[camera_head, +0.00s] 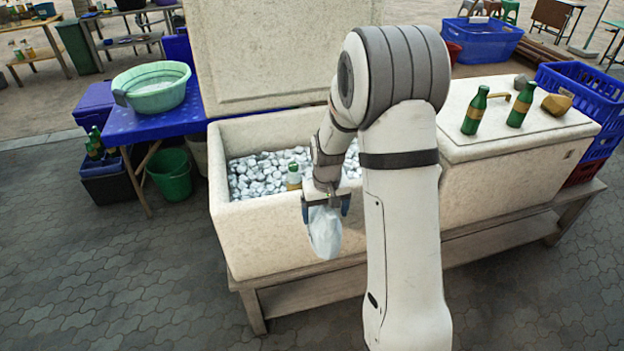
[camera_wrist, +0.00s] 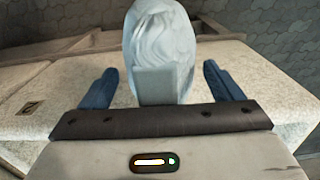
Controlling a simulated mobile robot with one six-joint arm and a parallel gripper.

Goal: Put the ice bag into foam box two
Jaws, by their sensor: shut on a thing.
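A pale, translucent ice bag (camera_head: 325,236) hangs below my gripper (camera_head: 325,208), in front of the front wall of the open foam box (camera_head: 265,240). In the wrist view the bag (camera_wrist: 160,40) lies between the two blue fingers of my gripper (camera_wrist: 160,85), which hold it. The open box contains ice cubes and a green bottle (camera_head: 293,176); my arm hides its right part. To its right is a closed foam box (camera_head: 480,190) with its lid on.
A big foam lid (camera_head: 270,50) stands upright behind the open box. A blue table (camera_head: 150,127) with a green basin (camera_head: 155,88) is at left. Both boxes rest on a wooden bench (camera_head: 310,293).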

